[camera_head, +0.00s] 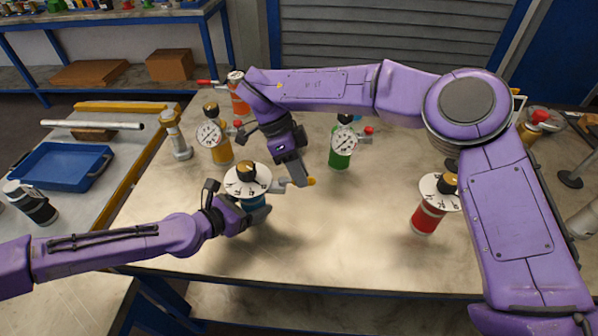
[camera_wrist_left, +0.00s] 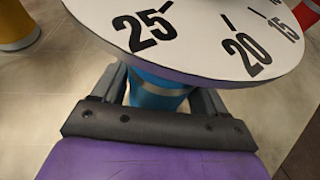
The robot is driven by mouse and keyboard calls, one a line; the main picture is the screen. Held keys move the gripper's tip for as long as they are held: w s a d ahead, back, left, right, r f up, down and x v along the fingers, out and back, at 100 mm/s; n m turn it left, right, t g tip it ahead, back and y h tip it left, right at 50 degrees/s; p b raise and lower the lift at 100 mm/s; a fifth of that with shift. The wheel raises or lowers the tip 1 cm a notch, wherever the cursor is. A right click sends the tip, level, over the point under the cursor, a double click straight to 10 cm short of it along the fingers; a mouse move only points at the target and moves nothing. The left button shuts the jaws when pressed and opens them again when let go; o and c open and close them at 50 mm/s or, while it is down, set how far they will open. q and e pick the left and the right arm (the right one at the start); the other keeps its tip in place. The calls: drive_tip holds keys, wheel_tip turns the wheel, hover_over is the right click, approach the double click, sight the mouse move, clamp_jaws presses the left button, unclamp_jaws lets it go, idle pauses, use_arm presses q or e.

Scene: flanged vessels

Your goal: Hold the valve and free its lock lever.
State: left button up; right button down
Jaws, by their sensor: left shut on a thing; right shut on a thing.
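The valve is a blue body with a white numbered dial (camera_head: 248,180) and a black knob on top, standing upright on the table. My left gripper (camera_head: 252,212) is shut on its body under the dial. In the left wrist view the two fingers are on either side of the blue body (camera_wrist_left: 158,95), below the dial (camera_wrist_left: 205,35). My right gripper (camera_head: 297,177) reaches down from above at the valve's right side. It is shut on what looks like the lock lever, whose yellow tip (camera_head: 311,181) sticks out. The fingers hide most of the lever.
Other dial vessels stand around: yellow (camera_head: 221,152) behind left, green (camera_head: 341,155) behind right, red (camera_head: 427,218) at right, and orange (camera_head: 239,103) partly behind my right arm. A blue tray (camera_head: 60,167) lies on the left bench. The table front is clear.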

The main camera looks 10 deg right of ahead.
idle(0.4)
drive_tip(key=c, duration=1)
unclamp_jaws()
drive_tip(key=v, duration=1.2)
drive_tip(key=shift+a, duration=0.1)
